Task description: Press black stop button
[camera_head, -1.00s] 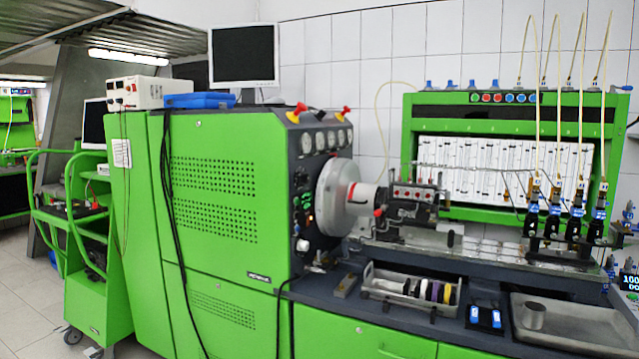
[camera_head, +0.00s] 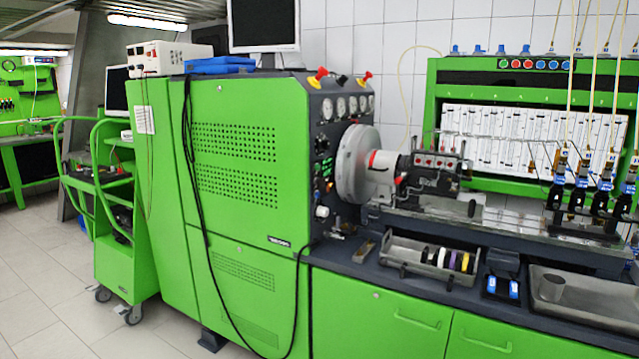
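The green pump testbench (camera_head: 235,160) stands in the middle, with a dark control panel (camera_head: 325,150) on its right end. A small black knob (camera_head: 342,80) sits on top of this panel, between two red-and-yellow knobs (camera_head: 317,77). Which of these is the black stop button, I cannot tell. Neither of my grippers is in view.
A tray of rings (camera_head: 430,262), a dark box with blue items (camera_head: 503,286) and a metal tray (camera_head: 590,300) lie on the bench. A green trolley (camera_head: 120,240) stands at left. Black cables (camera_head: 205,230) hang down the front. Tiled floor (camera_head: 50,290) is open at left.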

